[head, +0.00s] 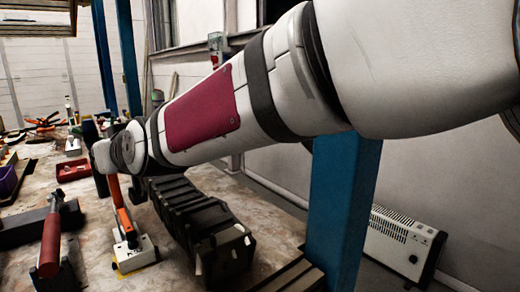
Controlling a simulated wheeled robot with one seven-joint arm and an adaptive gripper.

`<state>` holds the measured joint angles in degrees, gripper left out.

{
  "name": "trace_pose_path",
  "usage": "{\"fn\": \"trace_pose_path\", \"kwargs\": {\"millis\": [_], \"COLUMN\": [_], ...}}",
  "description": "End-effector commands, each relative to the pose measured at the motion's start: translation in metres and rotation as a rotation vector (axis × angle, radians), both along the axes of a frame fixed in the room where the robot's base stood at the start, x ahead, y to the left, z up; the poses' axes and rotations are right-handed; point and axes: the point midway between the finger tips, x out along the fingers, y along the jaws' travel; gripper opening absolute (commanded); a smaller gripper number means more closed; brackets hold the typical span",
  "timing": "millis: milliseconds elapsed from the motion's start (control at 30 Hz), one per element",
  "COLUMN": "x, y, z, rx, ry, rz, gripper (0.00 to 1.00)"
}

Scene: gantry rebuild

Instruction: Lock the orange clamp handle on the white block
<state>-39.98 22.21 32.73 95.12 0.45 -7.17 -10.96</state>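The white block (142,254) lies on the bench in the lower left part of the head view, with a bit of yellow at its base. The orange clamp handle (122,212) rises from it, nearly upright and leaning a little left. The handle's upper end meets or passes behind the wrist end of my arm in the picture. I cannot tell whether they touch. My arm crosses from the upper right down to the handle.
A row of dark ribbed blocks (195,217) stands close right of the white block. A red-handled tool (51,245) stands to the left on a dark bar. A red tray (74,170) lies farther back. A blue post (341,210) rises at the right. Bare bench shows left of the white block.

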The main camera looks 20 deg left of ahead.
Motion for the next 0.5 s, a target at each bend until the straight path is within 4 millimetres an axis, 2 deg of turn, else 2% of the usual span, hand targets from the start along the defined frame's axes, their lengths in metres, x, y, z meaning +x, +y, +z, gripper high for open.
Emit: {"fn": "trace_pose_path", "kwargs": {"millis": [333, 367, 400, 433, 500], "x": [0.0003, 0.0004, 0.0004, 0.0004, 0.0003], "y": [-0.0007, -0.0006, -0.0006, -0.0006, -0.0005], "z": [-0.0026, -0.0027, -0.0026, -0.0024, -0.0020], "rx": [-0.005, -0.005, -0.005, -0.005, -0.004], "ry": [0.001, 0.001, 0.001, 0.001, 0.001], "rz": [0.000, 0.000, 0.000, 0.000, 0.000], "gripper": [0.00, 0.20, 0.29, 0.35, 0.36]}}
